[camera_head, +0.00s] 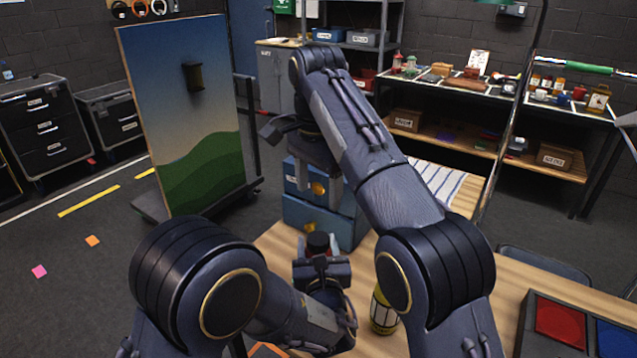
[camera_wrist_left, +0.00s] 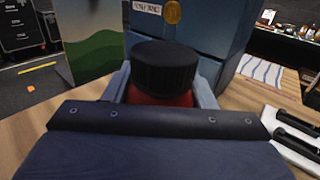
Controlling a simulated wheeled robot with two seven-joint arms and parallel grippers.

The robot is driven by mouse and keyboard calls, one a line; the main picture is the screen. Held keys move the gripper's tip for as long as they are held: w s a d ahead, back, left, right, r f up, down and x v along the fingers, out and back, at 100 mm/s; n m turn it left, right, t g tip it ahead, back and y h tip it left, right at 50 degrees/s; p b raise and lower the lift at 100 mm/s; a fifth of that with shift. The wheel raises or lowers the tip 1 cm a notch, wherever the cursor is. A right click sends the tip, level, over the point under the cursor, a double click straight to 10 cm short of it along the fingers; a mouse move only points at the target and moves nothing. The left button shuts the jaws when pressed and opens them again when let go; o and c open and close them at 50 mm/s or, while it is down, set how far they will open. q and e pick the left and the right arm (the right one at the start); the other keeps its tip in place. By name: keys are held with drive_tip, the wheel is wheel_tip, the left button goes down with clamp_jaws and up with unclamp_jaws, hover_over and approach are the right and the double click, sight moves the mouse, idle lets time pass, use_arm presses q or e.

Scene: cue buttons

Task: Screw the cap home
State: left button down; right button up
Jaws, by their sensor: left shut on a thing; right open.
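A black ribbed cap (camera_head: 318,240) sits on top of a red jar, straight above it and level as far as I can see. In the left wrist view the cap (camera_wrist_left: 164,68) covers the top of the red jar (camera_wrist_left: 158,98). I cannot tell how tightly it is seated. My left gripper (camera_head: 318,255) is shut around the jar's red body, one finger on each side, below the cap. My right gripper (camera_head: 318,188) is open and empty, fingers pointing down, above the cap and apart from it.
A blue drawer box (camera_head: 308,215) stands on the wooden table (camera_head: 270,242) behind the jar. A yellow bottle (camera_head: 383,314) stands right of my left gripper. A panel with a red button (camera_head: 560,325) and a blue button (camera_head: 614,342) lies at the front right.

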drive_tip(key=shift+d+r, duration=0.1)
drive_tip(key=shift+r, duration=0.25)
use_arm(q)
drive_tip(key=c, duration=0.5)
unclamp_jaws()
drive_tip(key=s, duration=0.2)
drive_tip(key=s+b, duration=0.1)
drive_tip(key=s, duration=0.4)
drive_tip(key=shift+s+d, duration=0.4)
use_arm(e)
drive_tip(key=shift+f, duration=0.75)
